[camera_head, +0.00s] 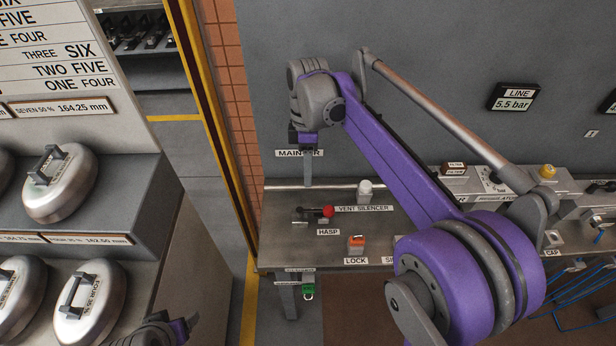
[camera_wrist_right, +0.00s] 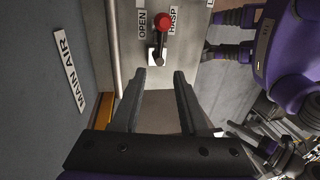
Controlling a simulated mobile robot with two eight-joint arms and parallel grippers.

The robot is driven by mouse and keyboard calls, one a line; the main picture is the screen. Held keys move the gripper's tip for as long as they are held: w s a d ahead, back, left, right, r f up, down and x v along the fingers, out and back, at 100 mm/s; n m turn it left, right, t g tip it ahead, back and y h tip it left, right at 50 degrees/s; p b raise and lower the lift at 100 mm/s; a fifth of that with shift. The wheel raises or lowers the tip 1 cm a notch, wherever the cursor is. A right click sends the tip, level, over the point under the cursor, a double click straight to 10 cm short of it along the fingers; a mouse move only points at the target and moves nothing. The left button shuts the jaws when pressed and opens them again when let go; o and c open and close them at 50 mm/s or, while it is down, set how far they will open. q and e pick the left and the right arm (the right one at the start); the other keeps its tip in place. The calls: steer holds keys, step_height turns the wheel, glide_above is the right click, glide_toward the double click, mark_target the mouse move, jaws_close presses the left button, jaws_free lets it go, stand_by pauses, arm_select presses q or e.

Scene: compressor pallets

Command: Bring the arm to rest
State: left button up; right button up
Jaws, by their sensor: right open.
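My right arm, purple and grey, reaches over the bench in the head view. Its gripper (camera_head: 307,172) points down near the wall by the main air label, seen nearly edge-on. In the right wrist view the two dark fingers of this gripper (camera_wrist_right: 160,76) stand apart with nothing between them. A red-knobbed hasp lever (camera_head: 328,211) lies ahead of the fingertips and apart from them; it also shows in the right wrist view (camera_wrist_right: 163,24). Part of my left arm shows at the bottom left of the head view; its jaws cannot be made out.
The bench (camera_head: 350,247) carries a lock (camera_head: 357,243), a vent silencer (camera_head: 365,190) and a yellow knob (camera_head: 547,171). Silver round weights (camera_head: 60,183) stand on a stepped rack at left. A pressure display (camera_head: 513,97) is on the wall.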

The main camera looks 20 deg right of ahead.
stand_by(0.4)
steer(key=s+f+m+t+p, duration=0.1)
steer(key=s+f+m+t, duration=0.2)
steer(key=s+m, duration=0.4)
steer(key=s+f+m+t+p, duration=0.2)
steer(key=s+m, duration=0.4)
steer(key=s, duration=0.6)
steer(key=shift+f+m+t+h+p, duration=0.3)
steer(key=shift+f+m+t+h, duration=0.15)
steer(key=shift+t, duration=0.75)
steer(key=shift+a, duration=0.1)
